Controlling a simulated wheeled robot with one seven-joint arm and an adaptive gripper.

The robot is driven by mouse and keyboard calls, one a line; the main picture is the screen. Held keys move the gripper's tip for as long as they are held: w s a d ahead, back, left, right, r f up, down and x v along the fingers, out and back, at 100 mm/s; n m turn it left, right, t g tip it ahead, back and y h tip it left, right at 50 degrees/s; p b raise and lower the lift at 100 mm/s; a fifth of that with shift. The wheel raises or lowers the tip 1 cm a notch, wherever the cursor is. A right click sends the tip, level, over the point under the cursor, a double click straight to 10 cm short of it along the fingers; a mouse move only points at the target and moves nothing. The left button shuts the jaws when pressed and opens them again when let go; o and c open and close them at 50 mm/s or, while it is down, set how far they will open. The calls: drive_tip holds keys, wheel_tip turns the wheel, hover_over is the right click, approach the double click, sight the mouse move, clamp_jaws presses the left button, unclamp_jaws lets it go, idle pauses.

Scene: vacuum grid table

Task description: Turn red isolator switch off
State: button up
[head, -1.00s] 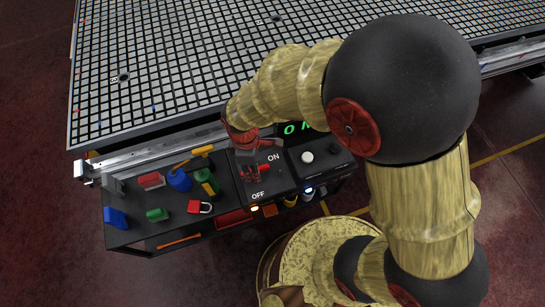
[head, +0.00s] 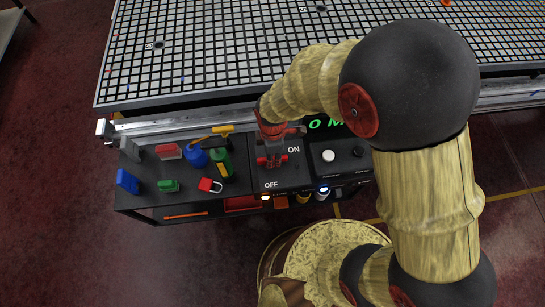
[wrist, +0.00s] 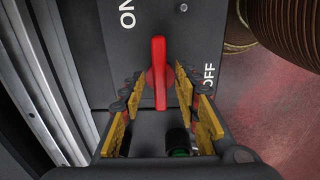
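The red isolator switch handle (wrist: 159,60) stands upright in the wrist view, on a dark panel between the white ON label (wrist: 127,12) and OFF label (wrist: 209,76). My gripper (wrist: 157,80) is open, with one yellow-padded finger on each side of the handle. A gap shows on both sides, so the fingers look apart from it. In the head view, my gripper (head: 271,147) is above the switch panel (head: 295,177) and hides part of the switch. ON is at the panel's upper right and OFF at its lower left.
Left of the panel, the black shelf holds a red padlock (head: 210,185), a green block (head: 168,185), blue block (head: 127,181) and blue round item (head: 195,157). A panel with a white button (head: 328,156) is at the right. The grid table (head: 210,60) lies behind.

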drive_tip(key=shift+f, duration=0.45)
drive_tip(key=c, duration=0.8)
clamp_jaws()
